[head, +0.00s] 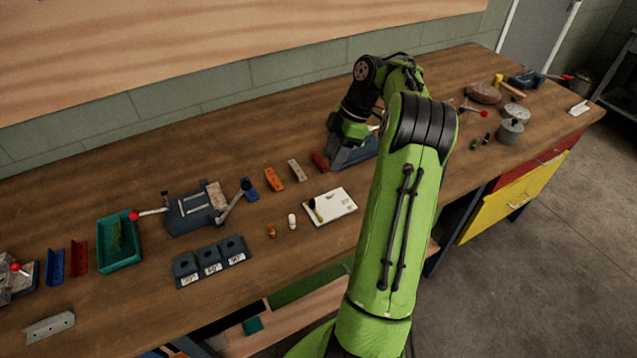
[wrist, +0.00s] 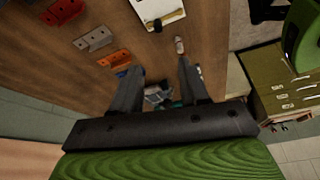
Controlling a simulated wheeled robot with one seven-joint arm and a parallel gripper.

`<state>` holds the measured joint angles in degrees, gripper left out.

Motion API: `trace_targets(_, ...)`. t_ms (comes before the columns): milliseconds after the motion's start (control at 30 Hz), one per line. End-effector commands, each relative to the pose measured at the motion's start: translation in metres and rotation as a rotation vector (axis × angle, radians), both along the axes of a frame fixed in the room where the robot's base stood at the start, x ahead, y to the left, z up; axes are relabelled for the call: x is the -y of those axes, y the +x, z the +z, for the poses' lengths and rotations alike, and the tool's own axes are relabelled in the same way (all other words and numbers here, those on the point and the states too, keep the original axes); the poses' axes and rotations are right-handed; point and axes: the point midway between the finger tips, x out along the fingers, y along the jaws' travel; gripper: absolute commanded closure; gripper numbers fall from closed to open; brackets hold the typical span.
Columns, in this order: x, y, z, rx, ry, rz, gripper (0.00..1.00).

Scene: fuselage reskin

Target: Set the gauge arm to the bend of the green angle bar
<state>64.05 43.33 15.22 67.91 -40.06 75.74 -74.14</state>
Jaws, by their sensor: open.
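My gripper (wrist: 160,66) is open in the wrist view, with nothing held between its two dark fingers. In the head view my wrist is above the back of the bench, beside a grey-blue device (head: 349,158), and my arm hides part of that area. A green piece (head: 117,237), which may be the green angle bar, lies in a teal tray (head: 122,264) at the left. A grey-blue bench device (head: 190,212) has a red-knobbed lever and a black-knobbed lever. I cannot tell which part is the gauge arm. A device (wrist: 158,95) shows small between my fingers.
Blue (head: 54,266) and red (head: 79,257) angle bars lie left of the tray. Marked angle blocks (head: 210,262) stand at the front. Small orange (head: 273,179) and grey (head: 295,170) pieces lie mid-bench, near a white board (head: 331,207). Metal cans (head: 510,132) stand right.

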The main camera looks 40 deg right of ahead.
Motion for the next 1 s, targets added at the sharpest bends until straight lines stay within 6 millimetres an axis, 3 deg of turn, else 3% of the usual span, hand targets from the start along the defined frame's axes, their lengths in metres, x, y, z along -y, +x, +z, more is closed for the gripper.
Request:
trace_targets(67,0.012,-0.005,-0.008,0.017,0.009,0.023,0.56)
trace_targets(167,0.011,-0.005,-0.017,0.022,0.01,0.034,0.56)
trace_targets(700,-0.034,0.018,-0.134,0.017,0.012,0.031,0.56)
trace_targets(833,-0.039,0.021,-0.15,0.019,0.01,0.028,0.56)
trace_targets(1000,-0.041,0.023,-0.155,0.02,0.007,0.026,0.56)
